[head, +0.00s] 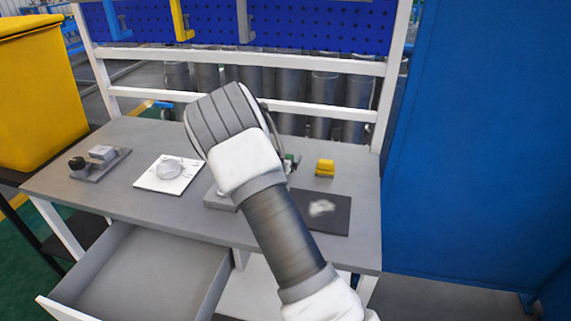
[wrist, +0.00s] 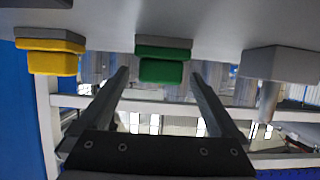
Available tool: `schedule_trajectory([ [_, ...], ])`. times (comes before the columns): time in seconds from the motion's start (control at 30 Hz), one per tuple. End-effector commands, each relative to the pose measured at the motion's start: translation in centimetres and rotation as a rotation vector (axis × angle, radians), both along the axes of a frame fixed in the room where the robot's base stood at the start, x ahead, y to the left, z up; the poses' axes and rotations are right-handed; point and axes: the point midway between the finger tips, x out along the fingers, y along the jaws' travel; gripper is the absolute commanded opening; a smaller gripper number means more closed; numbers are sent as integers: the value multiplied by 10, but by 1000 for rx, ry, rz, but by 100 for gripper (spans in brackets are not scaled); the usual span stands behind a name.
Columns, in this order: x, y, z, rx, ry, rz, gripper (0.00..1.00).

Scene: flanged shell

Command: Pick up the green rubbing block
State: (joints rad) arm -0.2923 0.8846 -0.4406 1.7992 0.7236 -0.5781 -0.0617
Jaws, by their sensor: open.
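The green rubbing block (wrist: 163,68) stands on the worktop, centred in the wrist view, where the picture is upside down. My gripper (wrist: 160,76) is open and empty. In the wrist view its two fingers point toward the block, one on either side of it in the picture. I cannot tell how far away the block is.
A yellow block (head: 325,167) stands right of the green one, behind a dark mat (head: 338,225). A white plate (head: 150,181) with a round part and a grey fixture (head: 90,172) lie to the left. A drawer (head: 205,297) is open below. A blue panel (head: 480,150) stands at right.

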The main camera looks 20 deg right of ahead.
Motion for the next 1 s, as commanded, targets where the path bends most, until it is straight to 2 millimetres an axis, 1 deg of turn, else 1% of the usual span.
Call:
schedule_trajectory([
  [0.03,6,-4,-2,0,-2,0,98],
  [0.13,12,-8,-5,-1,-1,0,98],
  [0.4,14,-9,-5,1,-2,1,98],
  [0.43,14,-9,-5,1,-2,1,96],
  [0.57,14,-9,-5,0,-2,1,72],
  [0.6,14,-9,-5,0,-2,1,65],
  [0.67,14,-9,-5,0,-2,1,54],
  [0.7,14,-9,-5,0,-2,1,47],
  [0.77,14,-9,-5,0,-2,1,36],
  [0.8,14,-9,-5,0,-2,1,29],
  [0.87,14,-9,-5,0,-2,1,18],
  [0.9,14,-9,-5,0,-2,1,11],
  [0.97,14,-9,-5,0,-2,1,1],
  [1.0,14,-9,-5,-1,-3,1,1],
])
